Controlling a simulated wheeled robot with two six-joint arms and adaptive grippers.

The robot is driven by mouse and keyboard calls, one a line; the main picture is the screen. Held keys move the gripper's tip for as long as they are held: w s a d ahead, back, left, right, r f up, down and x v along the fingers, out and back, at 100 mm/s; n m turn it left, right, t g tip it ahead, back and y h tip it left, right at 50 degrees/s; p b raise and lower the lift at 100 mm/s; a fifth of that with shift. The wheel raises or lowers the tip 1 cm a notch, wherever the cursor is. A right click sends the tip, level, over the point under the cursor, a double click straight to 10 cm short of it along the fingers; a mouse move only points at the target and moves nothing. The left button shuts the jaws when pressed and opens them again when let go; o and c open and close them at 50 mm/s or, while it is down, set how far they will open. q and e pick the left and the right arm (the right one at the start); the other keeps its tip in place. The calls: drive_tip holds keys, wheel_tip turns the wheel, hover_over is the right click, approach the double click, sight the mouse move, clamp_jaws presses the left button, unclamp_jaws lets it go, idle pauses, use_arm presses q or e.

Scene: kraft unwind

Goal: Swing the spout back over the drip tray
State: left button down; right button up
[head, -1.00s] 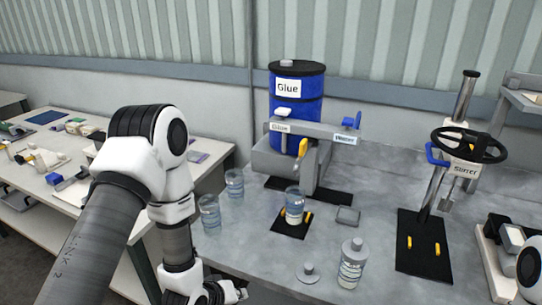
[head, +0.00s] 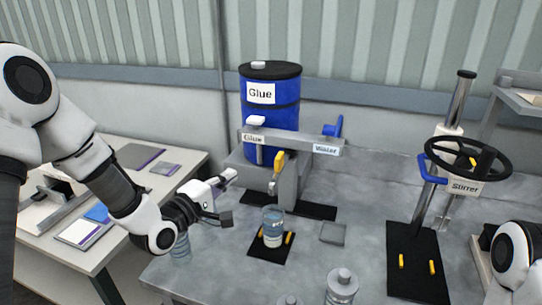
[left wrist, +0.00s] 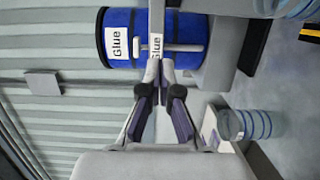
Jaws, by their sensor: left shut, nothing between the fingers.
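The spout (head: 274,187), with a yellow handle (head: 279,162), hangs under the labelled crossbar (head: 300,143) of the dispenser in the head view. A small grey square tray (head: 332,233), which looks like the drip tray, lies on the bench to its right. A jar (head: 273,228) stands on the black pad (head: 257,254) below the spout. My left gripper (head: 231,174) is shut and empty, left of the spout and apart from it. In the left wrist view its fingers (left wrist: 160,72) come together before the Glue label on the crossbar. My right gripper is out of view.
The blue glue drum (head: 283,114) stands behind the crossbar. Another jar (head: 181,249) is partly hidden beside my left arm. A grey-capped bottle (head: 341,288) is at the front. The stirrer (head: 466,170) stands at the right. The bench behind it is clear.

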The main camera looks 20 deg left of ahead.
sight(281, 167)
use_arm(q)
drive_tip(key=w+d+p, duration=0.5)
drive_tip(key=w+d, duration=0.2)
drive_tip(key=w, duration=0.1)
drive_tip(key=shift+w+r, duration=0.25)
drive_tip(key=shift+r, duration=0.05)
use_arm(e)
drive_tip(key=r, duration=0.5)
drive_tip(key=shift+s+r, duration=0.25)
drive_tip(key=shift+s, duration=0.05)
use_arm(q)
drive_tip(key=shift+w+a, duration=0.1)
drive_tip(key=shift+a, duration=0.05)
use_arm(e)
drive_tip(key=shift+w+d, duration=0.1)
